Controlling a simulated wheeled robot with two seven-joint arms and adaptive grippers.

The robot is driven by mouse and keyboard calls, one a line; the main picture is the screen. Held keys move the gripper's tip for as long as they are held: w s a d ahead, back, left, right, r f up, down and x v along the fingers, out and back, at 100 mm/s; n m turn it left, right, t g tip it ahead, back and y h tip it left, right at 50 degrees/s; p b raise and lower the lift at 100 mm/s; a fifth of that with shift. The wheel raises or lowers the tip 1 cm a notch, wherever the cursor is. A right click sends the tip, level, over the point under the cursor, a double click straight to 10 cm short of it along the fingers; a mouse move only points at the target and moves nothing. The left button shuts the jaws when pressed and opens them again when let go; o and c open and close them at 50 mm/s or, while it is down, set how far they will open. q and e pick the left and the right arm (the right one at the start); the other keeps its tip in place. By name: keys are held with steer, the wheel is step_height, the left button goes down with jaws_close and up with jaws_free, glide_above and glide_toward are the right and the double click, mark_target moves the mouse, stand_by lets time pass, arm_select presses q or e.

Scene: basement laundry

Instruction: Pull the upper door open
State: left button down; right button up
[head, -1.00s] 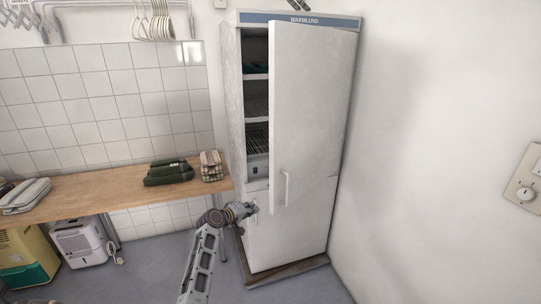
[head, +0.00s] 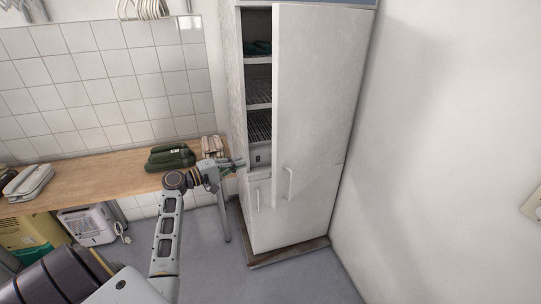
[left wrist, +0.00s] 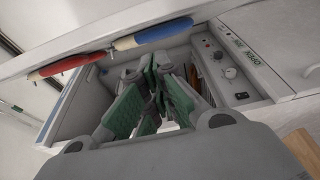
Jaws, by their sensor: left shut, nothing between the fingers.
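The upper door (head: 315,100) of the tall white cabinet stands ajar, its free edge on the left swung out toward me. Its vertical bar handle (head: 290,184) is near the door's lower left corner. Wire shelves (head: 258,92) show through the gap. My left gripper (head: 240,163) is shut and empty, left of the door's free edge, by the lower end of the gap. Whether it touches the cabinet cannot be told. In the left wrist view its green-padded fingers (left wrist: 150,122) are together in front of a panel with a round dial (left wrist: 231,72). My right gripper is not in view.
A lower door with its own handle (head: 258,198) is shut. A white wall (head: 430,130) is close on the right. Grey floor in front is clear.

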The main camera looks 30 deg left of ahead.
arm_select(q)
steer(key=shift+s, duration=0.1)
steer(key=shift+w+d, duration=0.1)
steer(key=shift+w, duration=0.1)
steer(key=w+d+p, duration=0.3)
steer(key=w+d, duration=0.5)
steer(key=shift+p, duration=0.35)
stand_by(0.6)
steer(key=shift+d, duration=0.15)
stand_by(0.4)
